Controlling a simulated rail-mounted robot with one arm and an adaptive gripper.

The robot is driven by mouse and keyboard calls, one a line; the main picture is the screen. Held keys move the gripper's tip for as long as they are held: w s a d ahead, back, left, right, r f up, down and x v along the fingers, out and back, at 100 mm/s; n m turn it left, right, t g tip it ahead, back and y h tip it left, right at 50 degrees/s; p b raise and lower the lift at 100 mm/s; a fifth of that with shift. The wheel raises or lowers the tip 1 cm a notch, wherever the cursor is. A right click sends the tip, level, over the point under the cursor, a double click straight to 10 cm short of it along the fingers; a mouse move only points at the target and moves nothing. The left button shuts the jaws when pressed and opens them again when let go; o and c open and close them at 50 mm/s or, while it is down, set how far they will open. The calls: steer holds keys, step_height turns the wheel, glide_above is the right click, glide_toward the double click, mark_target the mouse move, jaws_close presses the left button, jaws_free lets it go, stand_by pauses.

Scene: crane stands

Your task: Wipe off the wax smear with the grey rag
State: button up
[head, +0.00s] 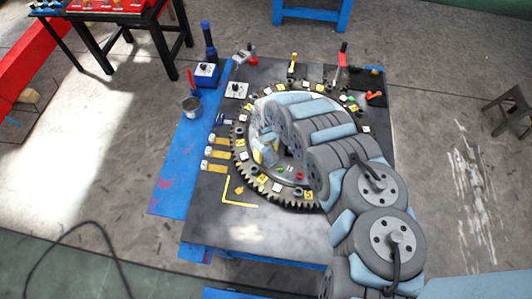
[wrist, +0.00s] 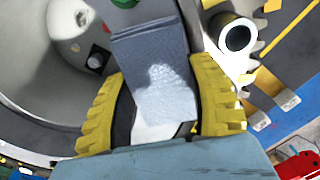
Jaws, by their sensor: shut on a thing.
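My gripper (wrist: 155,95) has yellow ribbed fingers on both sides of a grey-blue cloth-like piece, which I take for the grey rag (wrist: 150,50). The fingers are shut on it, and it reaches away from me between them. A pale, bright patch lies on its near part; I cannot tell whether this is light or wax. In the head view my gripper (head: 265,150) is over the inside of the large toothed ring (head: 240,165), largely covered by my arm. I cannot make out the wax smear for certain in either view.
The ring lies on a dark table top (head: 220,225) with small blocks and tags around it. A metal cup (head: 191,107) and a blue-handled tool (head: 209,42) stand at the left edge. Clamps (head: 341,62) stand along the back. The table's front left is mostly clear.

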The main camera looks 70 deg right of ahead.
steer(key=shift+f+b, duration=0.5)
steer(key=shift+f, duration=0.3)
steer(key=shift+s+r, duration=0.1)
steer(key=shift+r, duration=0.05)
steer(key=shift+s+a+r+p, duration=0.1)
steer(key=shift+s+a+p, duration=0.15)
steer(key=shift+p, duration=0.4)
steer(key=shift+s, duration=0.1)
